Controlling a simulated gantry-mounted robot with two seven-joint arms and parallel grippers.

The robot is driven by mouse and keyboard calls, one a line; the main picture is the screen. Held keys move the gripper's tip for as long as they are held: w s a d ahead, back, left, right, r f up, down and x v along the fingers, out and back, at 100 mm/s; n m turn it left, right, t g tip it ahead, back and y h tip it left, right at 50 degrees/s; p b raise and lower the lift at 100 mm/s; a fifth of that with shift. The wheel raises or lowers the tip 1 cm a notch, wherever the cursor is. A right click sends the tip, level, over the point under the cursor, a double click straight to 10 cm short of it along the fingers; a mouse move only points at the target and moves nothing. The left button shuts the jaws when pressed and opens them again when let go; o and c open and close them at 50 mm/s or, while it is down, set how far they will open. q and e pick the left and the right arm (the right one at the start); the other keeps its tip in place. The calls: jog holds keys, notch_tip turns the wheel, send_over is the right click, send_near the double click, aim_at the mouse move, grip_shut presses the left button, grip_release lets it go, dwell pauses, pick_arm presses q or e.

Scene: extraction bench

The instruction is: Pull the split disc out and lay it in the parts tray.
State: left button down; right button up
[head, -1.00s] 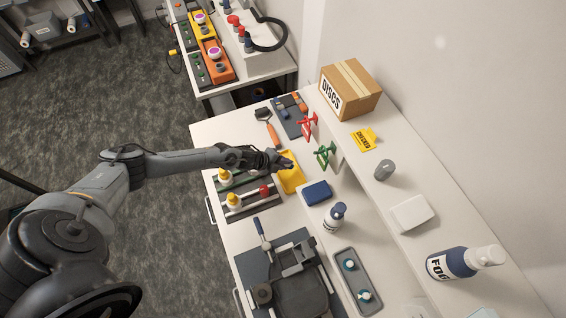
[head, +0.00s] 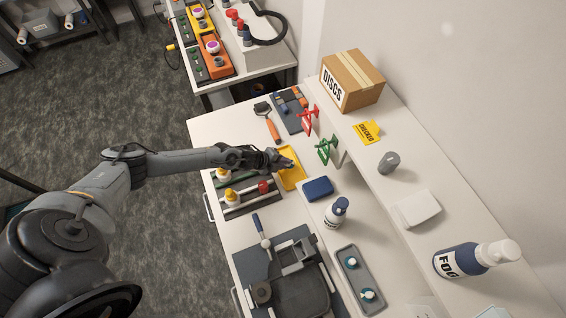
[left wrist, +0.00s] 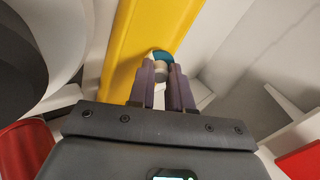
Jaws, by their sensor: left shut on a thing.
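My left gripper (head: 283,161) reaches over the yellow tray (head: 293,179) on the bench. In the left wrist view its fingers (left wrist: 161,72) are shut on a small grey stem with a teal disc (left wrist: 162,55) at its far end. The yellow tray (left wrist: 142,30) lies behind the disc in that view. I cannot tell whether the disc touches the tray, and no split shows on it. In the head view the gripper hides the disc. My right gripper is not in view.
A grey tray (head: 345,253) with two teal, white-topped pieces stands near the front. A rack (head: 258,206) with yellow-topped bottles lies beside my gripper. A blue block (head: 318,188), a green stand (head: 326,150) and a red stand (head: 308,120) are close. The raised shelf holds a DISCS box (head: 352,82).

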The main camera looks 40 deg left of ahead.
pick_arm(q)
jog(key=shift+f+b, duration=0.35)
jog(key=shift+f, duration=0.1)
jog(key=c, duration=1)
grip_release()
jog(key=shift+o, duration=0.2)
jog(key=shift+s, duration=0.1)
jog(key=shift+s+a+r, duration=0.25)
jog(key=shift+s+r, duration=0.15)
jog(key=v, duration=0.9)
jog(key=shift+r, duration=0.35)
